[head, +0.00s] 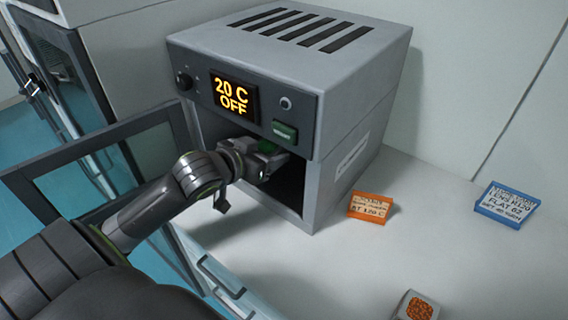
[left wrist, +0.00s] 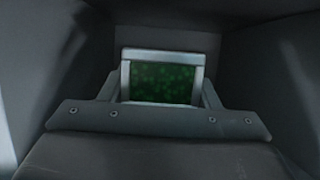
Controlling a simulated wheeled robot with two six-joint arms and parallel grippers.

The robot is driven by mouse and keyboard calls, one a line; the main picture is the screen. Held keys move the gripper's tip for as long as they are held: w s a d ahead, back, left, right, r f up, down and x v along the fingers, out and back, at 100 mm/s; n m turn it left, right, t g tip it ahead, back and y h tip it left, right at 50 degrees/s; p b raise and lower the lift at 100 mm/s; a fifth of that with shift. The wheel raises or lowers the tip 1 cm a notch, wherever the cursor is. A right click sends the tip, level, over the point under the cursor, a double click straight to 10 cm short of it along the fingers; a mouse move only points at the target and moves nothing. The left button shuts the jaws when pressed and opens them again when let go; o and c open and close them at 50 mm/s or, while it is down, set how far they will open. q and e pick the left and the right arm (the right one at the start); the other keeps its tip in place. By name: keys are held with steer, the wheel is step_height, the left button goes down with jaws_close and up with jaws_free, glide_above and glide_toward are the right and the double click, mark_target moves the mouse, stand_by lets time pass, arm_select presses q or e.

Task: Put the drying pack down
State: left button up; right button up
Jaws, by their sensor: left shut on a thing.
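The drying pack (left wrist: 161,83), a pale-framed pack with a dark green speckled window, shows in the left wrist view between my gripper's two fingers. My left gripper (left wrist: 160,92) is shut on it. In the head view my left gripper (head: 270,163) reaches through the open front of a grey oven (head: 370,100). I cannot tell whether the pack touches the oven floor. My right gripper is not in view.
The oven display (head: 234,98) reads 20 C OFF. Its glass door (head: 100,165) stands open to the left. An orange card (head: 371,207) and a blue card (head: 506,205) lie on the white bench (head: 450,245). A pack with an orange window (head: 418,307) lies at the front.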

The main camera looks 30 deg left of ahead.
arm_select(q)
glide_above(284, 170)
step_height(284, 170, down, 2)
steer(key=shift+s+f, duration=0.15)
steer(key=shift+f, duration=0.1)
steer(key=shift+s+f, duration=0.15)
steer(key=shift+f, duration=0.45)
step_height(284, 170, down, 3)
steer(key=shift+r, duration=0.15)
steer(key=shift+w+f, duration=0.25)
steer(key=shift+f, duration=0.1)
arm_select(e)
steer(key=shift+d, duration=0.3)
arm_select(q)
steer(key=o, duration=1.1)
steer(key=shift+f, duration=0.1)
steer(key=shift+c, duration=0.2)
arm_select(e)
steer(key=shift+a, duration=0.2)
